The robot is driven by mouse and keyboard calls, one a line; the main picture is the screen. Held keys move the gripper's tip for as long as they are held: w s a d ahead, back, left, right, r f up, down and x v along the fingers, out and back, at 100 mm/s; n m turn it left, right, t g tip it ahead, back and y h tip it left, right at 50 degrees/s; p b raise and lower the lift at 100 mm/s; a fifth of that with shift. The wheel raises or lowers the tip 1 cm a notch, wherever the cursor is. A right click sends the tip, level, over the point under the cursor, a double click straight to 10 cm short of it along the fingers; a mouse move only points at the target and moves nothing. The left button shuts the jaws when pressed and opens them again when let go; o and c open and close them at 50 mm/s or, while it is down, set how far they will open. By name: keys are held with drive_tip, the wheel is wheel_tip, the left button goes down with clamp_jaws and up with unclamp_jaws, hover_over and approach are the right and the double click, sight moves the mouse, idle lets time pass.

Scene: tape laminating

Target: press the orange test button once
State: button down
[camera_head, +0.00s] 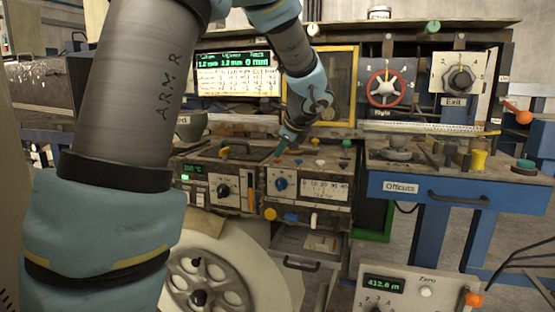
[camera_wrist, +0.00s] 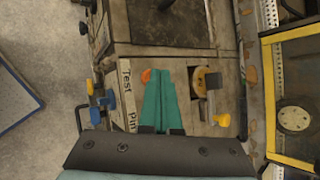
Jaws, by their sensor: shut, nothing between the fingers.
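The orange test button (camera_wrist: 146,75) shows in the wrist view beside a label reading "Test", on the top of a worn bench unit. My gripper (camera_wrist: 160,72) has its two teal fingers shut together with nothing between them. Its tips lie just right of the orange button in that picture; whether they touch it I cannot tell. In the head view my gripper (camera_head: 279,153) points down at the top of the control unit (camera_head: 307,186), near a small red-orange spot. The fingers and arm partly cover that area.
In the wrist view, yellow and blue knobs (camera_wrist: 98,102) stand to the left and a yellow-capped lever (camera_wrist: 221,119) to the right. In the head view, a yellow-framed panel (camera_head: 352,95) stands behind my wrist. A blue drawer (camera_head: 458,195) is to the right.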

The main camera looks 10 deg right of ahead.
drive_tip(key=shift+f, duration=0.2)
drive_tip(key=shift+r, duration=0.15)
drive_tip(key=shift+r+p, duration=0.75)
drive_tip(key=shift+r, duration=0.1)
drive_tip(key=shift+r, duration=0.15)
wheel_tip(320, 180, up, 5)
drive_tip(key=p, duration=0.4)
idle(0.5)
